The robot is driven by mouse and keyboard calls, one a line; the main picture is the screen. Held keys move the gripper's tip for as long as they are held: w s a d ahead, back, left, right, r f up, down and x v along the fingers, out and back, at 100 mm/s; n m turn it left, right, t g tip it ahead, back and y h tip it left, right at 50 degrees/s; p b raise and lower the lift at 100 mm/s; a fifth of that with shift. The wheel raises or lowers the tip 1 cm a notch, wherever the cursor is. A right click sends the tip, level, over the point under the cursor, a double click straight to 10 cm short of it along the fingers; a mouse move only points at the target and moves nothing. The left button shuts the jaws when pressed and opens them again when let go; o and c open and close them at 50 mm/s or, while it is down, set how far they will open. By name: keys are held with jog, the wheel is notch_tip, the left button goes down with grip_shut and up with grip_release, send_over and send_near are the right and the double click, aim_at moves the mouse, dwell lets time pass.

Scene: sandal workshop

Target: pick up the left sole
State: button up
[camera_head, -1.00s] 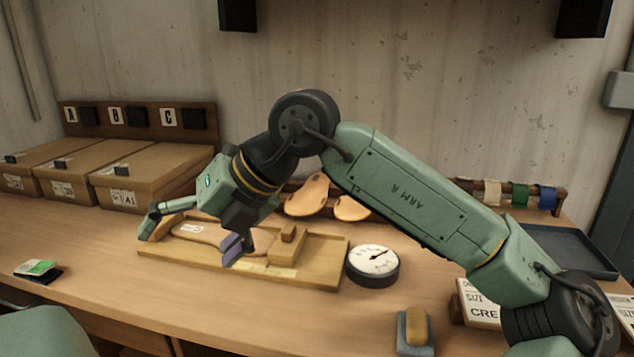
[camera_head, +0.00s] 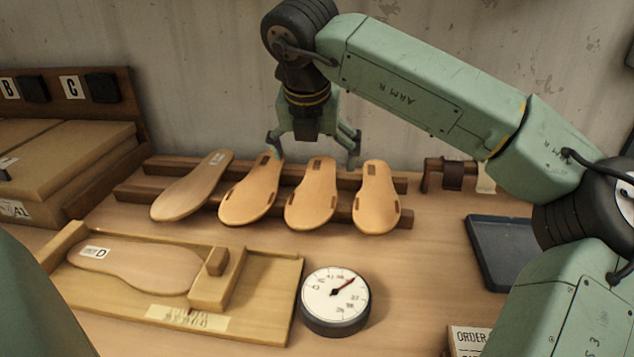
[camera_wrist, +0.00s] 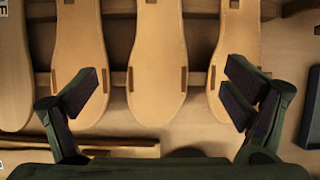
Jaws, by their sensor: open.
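Several soles stand leaning on a wooden rack. From left they are a paler, labelled one (camera_head: 190,188), then a tan slotted sole (camera_head: 250,192), a middle tan slotted sole (camera_head: 311,195) and a right-hand one (camera_head: 376,197). Which of them is the left sole, I cannot tell. My gripper (camera_head: 314,152) is open and empty, pointing down over the rack's back. In the wrist view my fingers (camera_wrist: 165,82) spread either side of the middle sole (camera_wrist: 157,50); the left finger overlaps a slotted sole (camera_wrist: 80,45), the right finger another (camera_wrist: 236,50). No contact is visible.
A wooden jig (camera_head: 275,262) holding a flat sole marked D (camera_head: 135,268) lies front left. A round dial (camera_head: 335,300) stands in front of the rack. A dark tray (camera_head: 505,265) is at right, boxes (camera_head: 75,150) at left. The wall is behind.

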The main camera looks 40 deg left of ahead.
aim_at(317, 185)
jog(key=p+x, duration=0.1)
jog(key=x, duration=0.3)
jog(key=p+x, duration=0.2)
jog(key=x, duration=0.2)
jog(key=shift+a, duration=0.25)
jog(key=c, duration=1.4)
jog(key=shift+c, duration=0.2)
jog(key=shift+r, duration=0.1)
jog(key=shift+d+r+b, duration=0.1)
jog(key=shift+b, duration=0.4)
notch_tip(317, 185, up, 12)
jog(key=b, duration=0.2)
jog(key=s+d+b, duration=0.3)
jog(key=s+d, duration=0.2)
jog(key=s, duration=0.3)
jog(key=s+d+b, duration=0.3)
jog(key=s+d, duration=0.2)
jog(key=s, duration=0.4)
jog(key=shift+d+f, duration=0.15)
jog(key=shift+f, duration=0.25)
